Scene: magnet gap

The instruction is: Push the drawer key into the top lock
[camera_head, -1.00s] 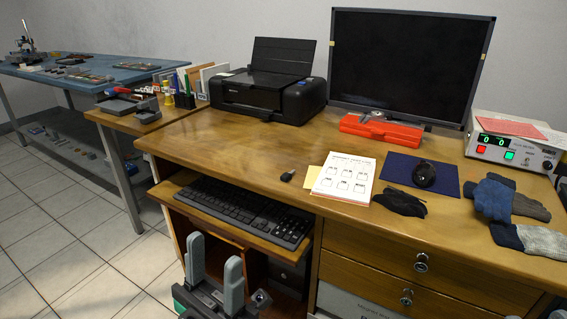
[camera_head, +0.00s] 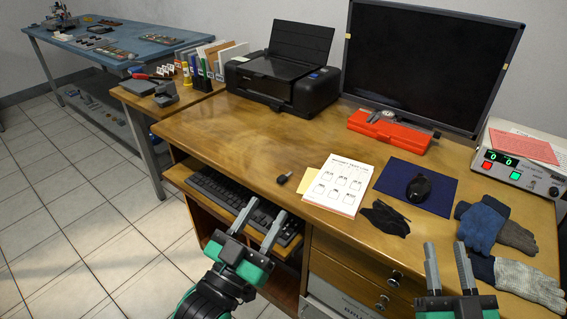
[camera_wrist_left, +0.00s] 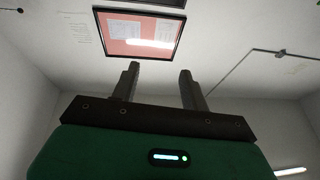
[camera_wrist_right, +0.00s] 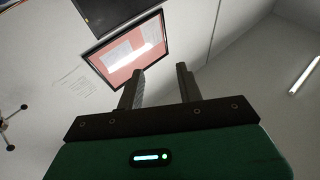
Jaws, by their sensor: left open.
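A small dark object (camera_head: 283,178), which may be the drawer key, lies on the desk left of the white printed sheet; it is too small to tell for sure. The top lock (camera_head: 395,278) is a round silver fitting on the upper drawer front, with another lock (camera_head: 382,302) below it. My left gripper (camera_head: 268,207) is open and empty in front of the keyboard, nearer than the small dark object. My right gripper (camera_head: 445,250) is open with nothing between its fingers, right of the top lock. Both wrist views show only empty fingers against wall and ceiling.
The desk (camera_head: 225,140) is clear at its left middle. The keyboard (camera_head: 230,198) sits on a pulled-out tray under the edge. A printed sheet (camera_head: 338,185), dark cloth item (camera_head: 385,218), mouse (camera_head: 419,188) and gloves (camera_head: 482,225) lie along the right side.

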